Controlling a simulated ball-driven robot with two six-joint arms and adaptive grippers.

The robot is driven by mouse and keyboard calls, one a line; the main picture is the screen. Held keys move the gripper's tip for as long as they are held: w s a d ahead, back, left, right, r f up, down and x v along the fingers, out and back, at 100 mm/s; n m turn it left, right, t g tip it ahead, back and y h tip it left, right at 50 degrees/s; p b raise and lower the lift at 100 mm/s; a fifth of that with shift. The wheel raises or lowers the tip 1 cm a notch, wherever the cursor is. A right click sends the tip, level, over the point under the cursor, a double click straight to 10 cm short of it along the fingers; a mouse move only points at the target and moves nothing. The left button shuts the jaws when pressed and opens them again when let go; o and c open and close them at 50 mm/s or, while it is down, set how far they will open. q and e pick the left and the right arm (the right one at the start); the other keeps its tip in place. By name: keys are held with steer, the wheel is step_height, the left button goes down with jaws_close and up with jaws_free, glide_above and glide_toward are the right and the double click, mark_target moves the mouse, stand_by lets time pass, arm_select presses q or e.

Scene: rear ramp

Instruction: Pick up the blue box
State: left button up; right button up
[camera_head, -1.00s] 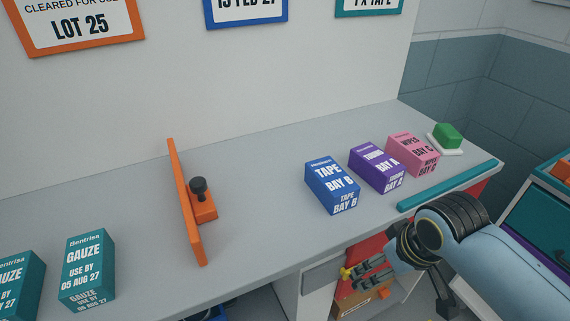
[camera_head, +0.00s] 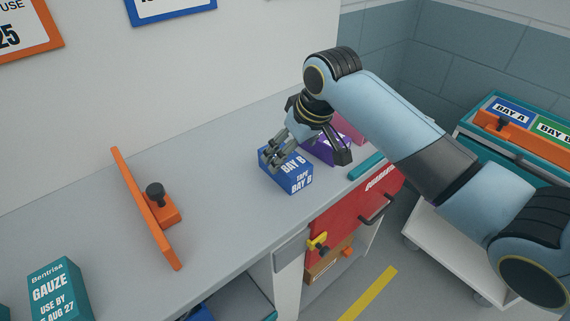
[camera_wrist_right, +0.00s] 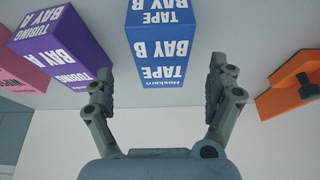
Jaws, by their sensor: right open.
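The blue box (camera_head: 292,181), lettered TAPE BAY B, sits on the grey counter. My right gripper (camera_head: 308,153) is open above it, and its fingers hide part of the box's top. In the right wrist view the blue box (camera_wrist_right: 160,45) lies ahead of and between the open fingers (camera_wrist_right: 163,75), with a gap on each side; nothing is held. My left gripper is not in view.
The purple box (camera_head: 318,146) stands beside the blue box, with a pink box (camera_head: 349,126) behind it, both partly hidden. An orange upright divider (camera_head: 144,205) and a teal gauze box (camera_head: 59,290) stand to the left. A teal strip (camera_head: 366,166) lies at the counter's right edge.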

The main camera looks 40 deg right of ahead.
mark_target(285, 164)
steer(key=x, duration=0.6)
steer(key=shift+w+a+f, duration=0.1)
steer(key=shift+f, duration=0.1)
steer(key=c, duration=1.3)
steer(key=shift+c, duration=0.3)
steer(key=shift+r, duration=0.15)
